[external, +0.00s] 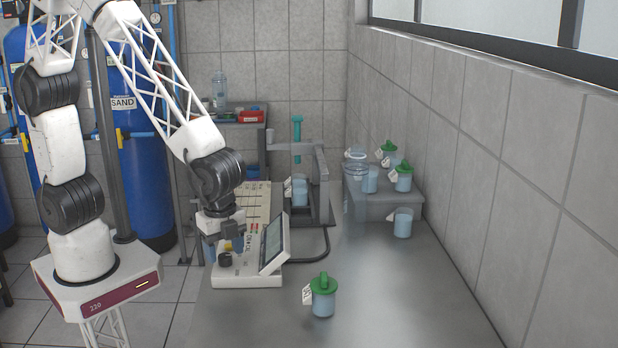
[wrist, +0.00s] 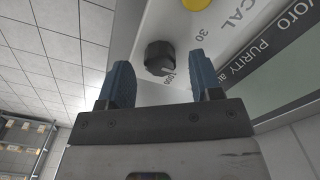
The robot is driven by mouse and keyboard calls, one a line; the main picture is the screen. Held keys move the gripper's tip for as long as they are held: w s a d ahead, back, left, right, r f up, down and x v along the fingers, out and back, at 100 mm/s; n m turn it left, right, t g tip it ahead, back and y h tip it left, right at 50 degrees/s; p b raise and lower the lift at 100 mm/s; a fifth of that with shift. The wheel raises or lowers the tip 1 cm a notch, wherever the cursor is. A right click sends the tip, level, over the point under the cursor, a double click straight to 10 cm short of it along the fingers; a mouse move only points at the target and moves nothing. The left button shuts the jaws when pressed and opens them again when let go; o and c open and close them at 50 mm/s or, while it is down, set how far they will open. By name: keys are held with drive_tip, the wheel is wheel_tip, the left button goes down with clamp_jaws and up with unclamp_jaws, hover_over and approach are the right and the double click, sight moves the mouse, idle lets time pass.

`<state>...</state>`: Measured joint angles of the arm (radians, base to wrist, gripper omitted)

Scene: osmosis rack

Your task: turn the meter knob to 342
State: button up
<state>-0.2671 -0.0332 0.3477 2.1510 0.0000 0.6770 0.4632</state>
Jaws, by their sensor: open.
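The meter (external: 246,269) is a pale console with a tilted display, standing on the bench left of centre in the external view. Its black knob (wrist: 159,58) shows in the wrist view on the light panel, with printed scale marks beside it. The knob also shows in the external view (external: 225,259), at the front left of the meter. My gripper (wrist: 157,82) is open, one blue finger on each side of the knob's near end. The fingertips appear apart from the knob. In the external view my gripper (external: 222,243) hangs just above the knob; its fingertips are hard to make out.
The meter's display (external: 272,240) rises close to the right of my gripper. A green-lidded jar (external: 322,297) stands on the bench to the right. More jars (external: 403,222) stand near the wall. The bench's front right (external: 430,310) is clear.

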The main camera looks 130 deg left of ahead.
sight(226, 253)
drive_tip(key=shift+r, duration=3.45)
drive_tip(key=shift+s+d+r, duration=0.1)
drive_tip(key=shift+d+r, duration=0.05)
drive_tip(key=shift+r, duration=0.05)
drive_tip(key=s+d+r+t, duration=0.1)
drive_tip(key=s+d+r, duration=0.3)
drive_tip(key=s, duration=0.4)
drive_tip(key=s+d+r+n, duration=0.1)
drive_tip(key=s+d+r, duration=0.3)
drive_tip(key=s+d, duration=0.2)
drive_tip(key=s+d+r+n+t, duration=0.1)
drive_tip(key=s+d+r, duration=0.4)
drive_tip(key=s, duration=0.6)
drive_tip(key=shift+t, duration=0.3)
drive_tip(key=shift+r, duration=0.1)
